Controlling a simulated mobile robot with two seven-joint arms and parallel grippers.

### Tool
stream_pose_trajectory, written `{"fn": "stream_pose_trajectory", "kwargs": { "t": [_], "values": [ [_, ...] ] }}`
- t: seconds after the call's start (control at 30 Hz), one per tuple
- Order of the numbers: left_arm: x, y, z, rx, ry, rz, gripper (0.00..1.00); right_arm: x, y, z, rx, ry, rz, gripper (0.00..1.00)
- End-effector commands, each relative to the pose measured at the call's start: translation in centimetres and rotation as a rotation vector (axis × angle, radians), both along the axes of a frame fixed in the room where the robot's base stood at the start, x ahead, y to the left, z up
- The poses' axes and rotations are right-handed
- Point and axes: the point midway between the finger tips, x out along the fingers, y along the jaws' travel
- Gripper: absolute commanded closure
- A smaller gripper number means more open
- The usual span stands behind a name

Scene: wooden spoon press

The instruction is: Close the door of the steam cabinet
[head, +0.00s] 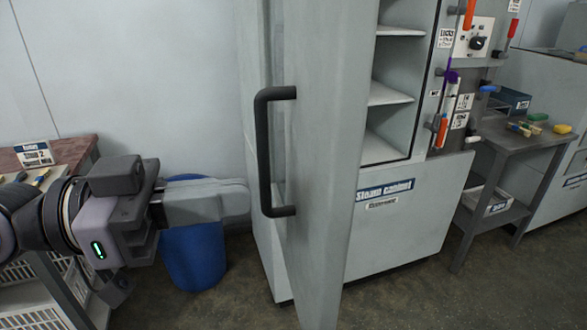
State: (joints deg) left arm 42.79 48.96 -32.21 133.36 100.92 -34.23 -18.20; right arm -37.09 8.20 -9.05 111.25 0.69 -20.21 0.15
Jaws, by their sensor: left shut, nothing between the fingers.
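The steam cabinet (418,210) is a tall grey-white unit with a blue name label and open shelves inside. Its door (328,150) stands wide open toward me and hides the left part of the cabinet. A black bar handle (263,150) is on the door's left-facing side. My left gripper (246,199) is shut and empty, with its fingertips just left of the lower part of the handle. I cannot tell if they touch the door. My right gripper is not in view.
A blue bin (194,255) stands on the floor behind my left gripper. A wooden-topped table (60,155) is at the left. A grey side table (535,140) with small tools is at the right. The floor (400,300) right of the door is clear.

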Motion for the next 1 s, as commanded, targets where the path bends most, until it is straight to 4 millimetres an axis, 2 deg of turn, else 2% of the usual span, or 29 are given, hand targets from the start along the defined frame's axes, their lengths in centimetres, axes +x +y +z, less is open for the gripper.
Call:
{"fn": "stream_pose_trajectory", "kwargs": {
  "t": [0.03, 0.3, 0.5, 1.0],
  "values": [
    [0.0, -0.8, 0.4, -0.001, -0.001, -0.004, 1.0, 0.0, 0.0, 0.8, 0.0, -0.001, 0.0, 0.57],
    [0.9, -4.5, 0.5, -0.003, -0.001, -0.003, 1.0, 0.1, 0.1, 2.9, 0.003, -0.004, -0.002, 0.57],
    [1.3, -6.3, 0.2, -0.001, 0.001, -0.001, 1.0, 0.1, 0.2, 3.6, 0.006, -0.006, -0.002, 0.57],
    [1.5, -6.8, 0.0, 0.0, 0.0, 0.0, 1.0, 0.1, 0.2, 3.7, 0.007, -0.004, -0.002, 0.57]
  ]
}}
